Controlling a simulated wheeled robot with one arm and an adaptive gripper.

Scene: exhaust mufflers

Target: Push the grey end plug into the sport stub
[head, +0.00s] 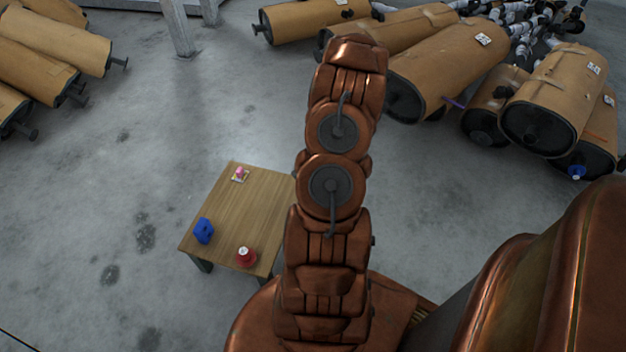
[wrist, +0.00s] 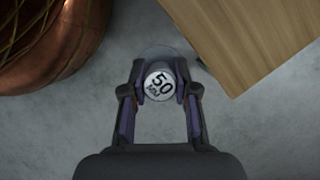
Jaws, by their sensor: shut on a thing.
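In the head view the gripper and plug are hidden behind my arm. I cannot make out which pipe end is the sport stub in either view.
A small wooden table (head: 236,205) holds a blue block (head: 204,231), a red plug-like piece (head: 246,257) and a pink piece (head: 240,174) on a card. Wrapped mufflers (head: 450,65) lie at the upper right, one with a blue plug (head: 577,173); others (head: 55,45) lie upper left. Floor between is clear.

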